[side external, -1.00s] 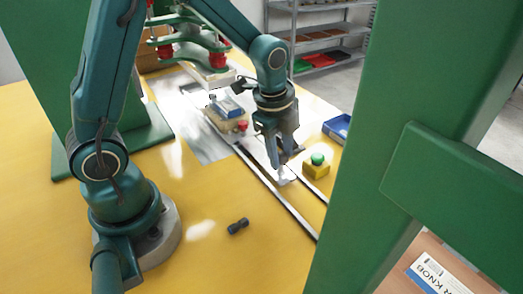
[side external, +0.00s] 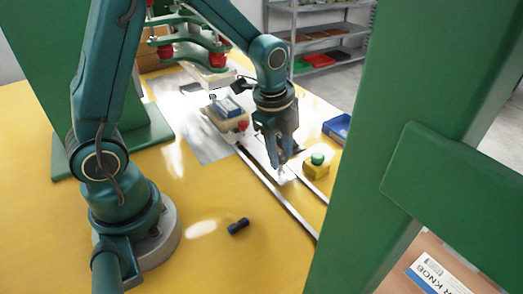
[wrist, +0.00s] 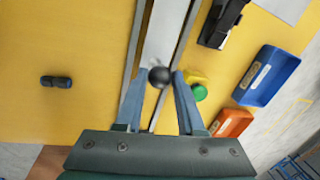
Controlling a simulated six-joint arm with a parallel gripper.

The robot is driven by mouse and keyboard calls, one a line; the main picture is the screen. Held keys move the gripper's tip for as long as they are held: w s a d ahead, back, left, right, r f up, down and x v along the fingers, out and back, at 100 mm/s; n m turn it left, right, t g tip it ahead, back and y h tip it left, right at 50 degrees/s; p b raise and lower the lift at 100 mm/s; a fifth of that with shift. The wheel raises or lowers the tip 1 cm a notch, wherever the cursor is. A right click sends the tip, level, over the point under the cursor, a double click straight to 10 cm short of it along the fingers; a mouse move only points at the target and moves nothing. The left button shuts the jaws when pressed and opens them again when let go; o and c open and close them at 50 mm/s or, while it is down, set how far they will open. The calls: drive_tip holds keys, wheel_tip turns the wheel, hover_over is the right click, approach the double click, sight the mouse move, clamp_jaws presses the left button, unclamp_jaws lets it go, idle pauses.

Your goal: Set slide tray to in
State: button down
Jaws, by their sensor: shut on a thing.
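The slide tray is a pale metal plate (wrist: 165,32) between two long rails, with a dark round knob (wrist: 159,77) at its near end. In the wrist view my gripper (wrist: 159,74) has one finger on each side of the knob, closed on it. In the side external view my gripper (side external: 280,173) points down between the rails, and its fingers mostly hide the knob. A pale part of the tray (side external: 287,177) shows beside the fingertips.
A yellow box with a green button (side external: 317,160) stands close right of the rails. A blue bin (wrist: 267,75) and an orange bin (wrist: 231,123) lie farther right. A dark cylindrical piece (side external: 238,226) lies left of the rails. A green post (side external: 350,150) stands in front.

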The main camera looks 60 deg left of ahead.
sight(241, 120)
drive_tip(key=a, duration=1.7)
drive_tip(key=shift+a, duration=0.25)
drive_tip(key=shift+a, duration=0.1)
drive_tip(key=c, duration=0.5)
unclamp_jaws()
drive_tip(key=r, duration=0.3)
drive_tip(key=s+r, duration=0.1)
drive_tip(key=r, duration=0.1)
drive_tip(key=shift+d, duration=0.2)
